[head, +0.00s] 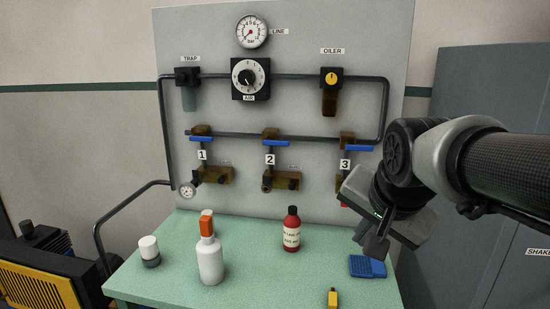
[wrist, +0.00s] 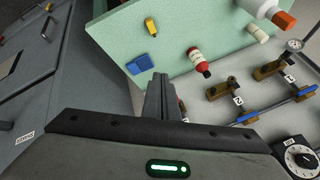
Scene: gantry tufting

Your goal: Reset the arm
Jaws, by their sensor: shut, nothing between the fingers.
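My gripper (head: 372,243) shows at the right in the head view, at the end of my raised arm, above the right part of the green bench. Its fingers are shut with nothing between them; they also show in the wrist view (wrist: 163,95). In the head view it hangs in front of the panel, close to the valve numbered 3 (head: 346,163), and hides part of what is below that valve. A blue pad-like item (head: 367,266) lies on the bench below the gripper, apart from it.
The pipework panel (head: 300,110) stands behind. A grey cabinet (head: 480,90) is at right.

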